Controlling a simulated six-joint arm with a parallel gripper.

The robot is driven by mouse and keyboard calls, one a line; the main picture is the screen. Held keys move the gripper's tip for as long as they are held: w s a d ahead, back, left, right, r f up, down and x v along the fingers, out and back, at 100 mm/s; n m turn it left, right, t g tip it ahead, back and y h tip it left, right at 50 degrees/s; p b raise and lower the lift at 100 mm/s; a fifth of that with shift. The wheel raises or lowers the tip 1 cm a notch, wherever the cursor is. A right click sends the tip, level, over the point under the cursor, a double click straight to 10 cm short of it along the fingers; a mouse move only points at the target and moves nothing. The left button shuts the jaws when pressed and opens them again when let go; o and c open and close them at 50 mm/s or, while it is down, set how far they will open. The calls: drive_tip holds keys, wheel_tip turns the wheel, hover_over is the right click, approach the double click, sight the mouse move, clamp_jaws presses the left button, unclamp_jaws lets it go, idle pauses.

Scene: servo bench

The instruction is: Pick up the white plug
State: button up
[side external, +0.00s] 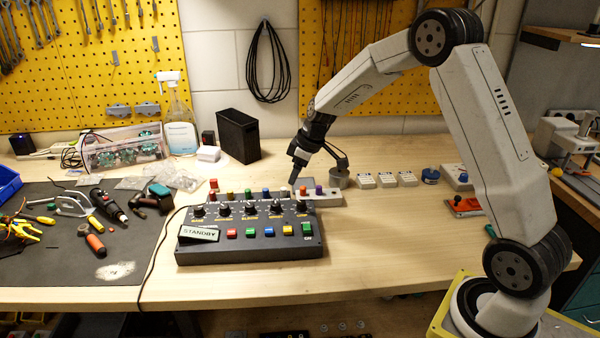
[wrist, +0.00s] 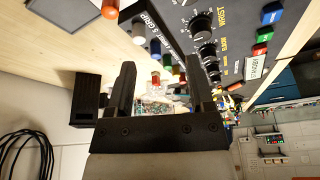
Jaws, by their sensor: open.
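The white plug (side external: 285,192) stands in the row along the back edge of the black control box (side external: 250,255), between a blue plug (side external: 266,193) and an orange plug (side external: 303,190). In the wrist view the white plug (wrist: 138,29) shows above the tip of the left finger, with clear space between. My gripper (side external: 295,178) is close above the right part of this row, tilted. In the wrist view my gripper (wrist: 160,68) has its two dark fingers wide apart with nothing held between them.
A purple plug (side external: 318,189) stands right of the orange one. A metal cup (side external: 340,179) and several white blocks (side external: 386,180) lie further right. A black bin (side external: 238,136) stands behind. The wooden bench right of the box is mostly clear.

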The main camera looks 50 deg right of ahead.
sight(284, 188)
drive_tip(key=shift+n, duration=0.5)
drive_tip(key=shift+w+d+f, duration=0.15)
drive_tip(key=shift+w+f, duration=0.7)
drive_tip(key=shift+f, duration=0.45)
drive_tip(key=shift+w+d+f, duration=0.2)
drive_tip(key=shift+w+f, duration=0.7)
drive_tip(key=shift+f, duration=0.35)
drive_tip(key=shift+w+d+f, duration=0.15)
drive_tip(key=shift+w+f, duration=0.7)
drive_tip(key=shift+f, duration=0.45)
drive_tip(key=shift+c, duration=0.2)
clamp_jaws()
